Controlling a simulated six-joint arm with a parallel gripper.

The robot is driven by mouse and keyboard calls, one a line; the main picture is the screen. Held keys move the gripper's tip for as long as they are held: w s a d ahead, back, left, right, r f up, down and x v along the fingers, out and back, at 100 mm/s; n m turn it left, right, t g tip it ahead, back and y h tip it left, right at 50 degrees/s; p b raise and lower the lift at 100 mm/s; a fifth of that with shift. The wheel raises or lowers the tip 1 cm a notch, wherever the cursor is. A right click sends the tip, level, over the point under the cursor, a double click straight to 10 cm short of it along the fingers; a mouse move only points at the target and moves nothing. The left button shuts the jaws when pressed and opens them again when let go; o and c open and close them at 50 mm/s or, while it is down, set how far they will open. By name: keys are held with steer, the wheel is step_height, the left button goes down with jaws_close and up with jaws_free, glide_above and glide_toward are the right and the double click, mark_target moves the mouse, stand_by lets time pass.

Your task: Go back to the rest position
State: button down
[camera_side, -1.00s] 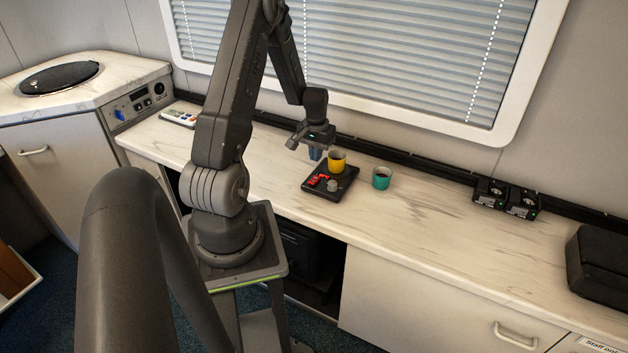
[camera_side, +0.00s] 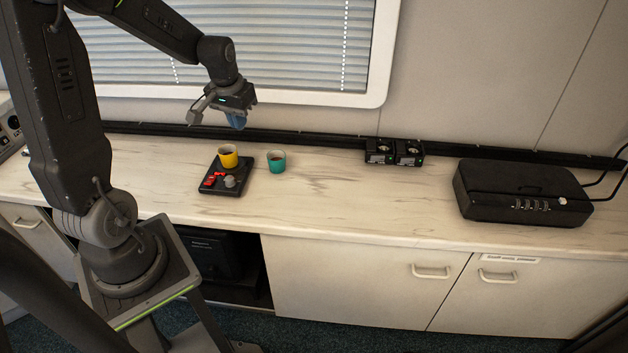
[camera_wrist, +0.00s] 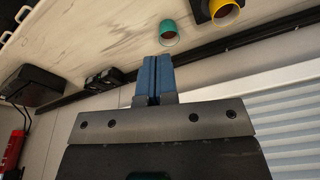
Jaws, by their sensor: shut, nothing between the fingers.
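My gripper (camera_side: 237,121) is raised in the air above the counter, with its blue fingers shut and empty. In the wrist view its two blue fingers (camera_wrist: 153,72) lie side by side. Below it in the side view, a yellow cup (camera_side: 228,157) stands on a small black tray (camera_side: 212,187) with red pieces (camera_side: 211,180) and a grey round piece (camera_side: 230,182). A teal cup (camera_side: 276,163) stands on the counter just right of the tray. The teal cup (camera_wrist: 168,30) and part of the yellow cup (camera_wrist: 225,10) also show in the wrist view.
Two small black devices (camera_side: 394,152) stand by the wall. A black case (camera_side: 520,193) with dials sits on the counter at the right. The counter (camera_side: 335,195) between the teal cup and the case is clear. A window blind (camera_side: 300,45) is behind my arm.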

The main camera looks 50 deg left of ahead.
steer(key=s+d+r+m+t, duration=0.1)
steer(key=s+d+r+m, duration=0.1)
steer(key=s+d+r, duration=0.2)
steer(key=s+d+r+m+t, duration=0.1)
steer(key=s+d+r, duration=0.3)
steer(key=d, duration=0.6)
steer(key=s+d+r+m+t+h, duration=0.1)
steer(key=s+d+r+m+t, duration=0.1)
steer(key=s+d+r, duration=0.2)
steer(key=d, duration=0.3)
steer(key=shift+d+m, duration=0.3)
